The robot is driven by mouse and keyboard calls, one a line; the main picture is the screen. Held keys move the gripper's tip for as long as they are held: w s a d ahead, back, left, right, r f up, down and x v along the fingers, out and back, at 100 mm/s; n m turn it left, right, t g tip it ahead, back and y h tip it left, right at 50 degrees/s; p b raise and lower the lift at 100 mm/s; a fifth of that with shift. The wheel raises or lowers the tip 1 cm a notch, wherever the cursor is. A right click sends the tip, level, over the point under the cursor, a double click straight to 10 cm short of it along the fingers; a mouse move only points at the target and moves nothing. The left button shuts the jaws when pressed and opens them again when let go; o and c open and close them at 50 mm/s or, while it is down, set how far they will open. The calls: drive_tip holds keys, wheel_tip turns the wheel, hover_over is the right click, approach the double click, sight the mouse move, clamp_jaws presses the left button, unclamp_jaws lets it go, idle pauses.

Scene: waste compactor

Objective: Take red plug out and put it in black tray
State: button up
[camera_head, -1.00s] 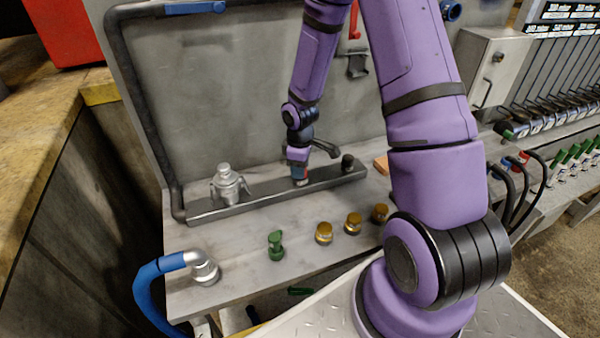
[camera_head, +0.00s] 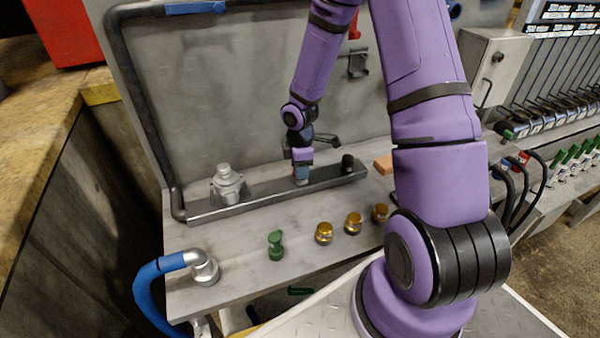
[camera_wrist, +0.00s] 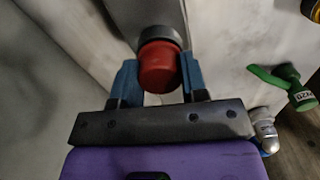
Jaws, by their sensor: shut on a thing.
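The red plug (camera_wrist: 159,68) shows in the wrist view between the two blue fingers of my gripper (camera_wrist: 158,75). The fingers are shut on its sides. Its far end meets a dark round fitting (camera_wrist: 157,34) at a grey metal bar. In the head view my gripper (camera_head: 301,176) points down at the bar (camera_head: 262,198), and the plug is mostly hidden by the fingers. I cannot tell whether the plug is still seated in the fitting. I cannot make out a black tray in either view.
A silver fitting (camera_head: 228,186) and a black knob (camera_head: 347,163) stand on the bar. In front are a green fitting (camera_head: 275,245), several brass caps (camera_head: 324,233) and a blue hose (camera_head: 150,285). An orange block (camera_head: 383,164) lies to the right. A grey panel (camera_head: 230,90) rises behind.

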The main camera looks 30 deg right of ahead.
drive_tip(key=n, duration=0.5)
drive_tip(key=n, duration=0.5)
drive_tip(key=o, duration=1.1)
drive_tip(key=shift+c, duration=0.2)
drive_tip(key=shift+c, duration=0.2)
